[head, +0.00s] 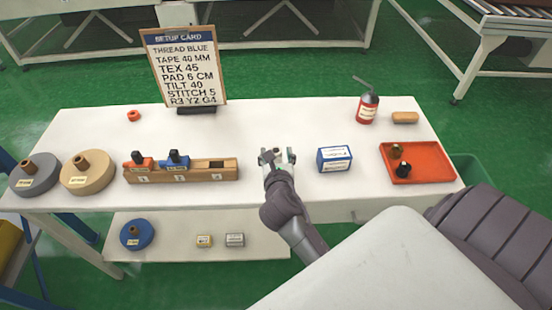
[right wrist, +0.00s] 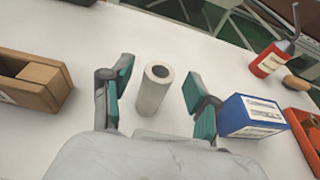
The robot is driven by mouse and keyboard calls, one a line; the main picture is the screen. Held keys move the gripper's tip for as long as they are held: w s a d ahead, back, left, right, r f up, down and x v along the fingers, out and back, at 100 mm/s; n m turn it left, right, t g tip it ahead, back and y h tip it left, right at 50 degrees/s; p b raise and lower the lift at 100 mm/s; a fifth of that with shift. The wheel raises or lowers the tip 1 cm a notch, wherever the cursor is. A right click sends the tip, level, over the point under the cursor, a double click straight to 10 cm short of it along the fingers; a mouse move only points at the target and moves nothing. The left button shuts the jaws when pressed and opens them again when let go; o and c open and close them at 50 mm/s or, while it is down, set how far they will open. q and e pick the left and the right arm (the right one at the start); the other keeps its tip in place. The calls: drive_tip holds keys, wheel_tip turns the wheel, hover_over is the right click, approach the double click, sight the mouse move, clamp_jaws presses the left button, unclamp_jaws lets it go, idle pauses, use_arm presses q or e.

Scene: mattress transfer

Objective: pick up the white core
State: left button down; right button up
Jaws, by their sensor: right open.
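The white core (right wrist: 154,89) is a small white cylinder with a dark hole in its top end. It stands on the white table between the fingers of my right gripper (right wrist: 156,100) in the right wrist view, with a gap on both sides. In the head view my right gripper (head: 278,156) is over the middle of the table and mostly hides the core (head: 277,152). The right gripper is open, its teal pads apart. My left gripper is not in view.
A blue-and-white box (head: 334,159) stands close to the right of the gripper. A wooden block with numbered slots (head: 210,176) is to the left. An orange tray (head: 428,173) and a red oil can (head: 367,107) are farther right. The table (head: 290,118) is clear behind the gripper.

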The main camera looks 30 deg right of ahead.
drive_tip(key=shift+x, duration=1.15)
drive_tip(key=shift+s, duration=0.1)
clamp_jaws()
drive_tip(key=shift+r, duration=0.15)
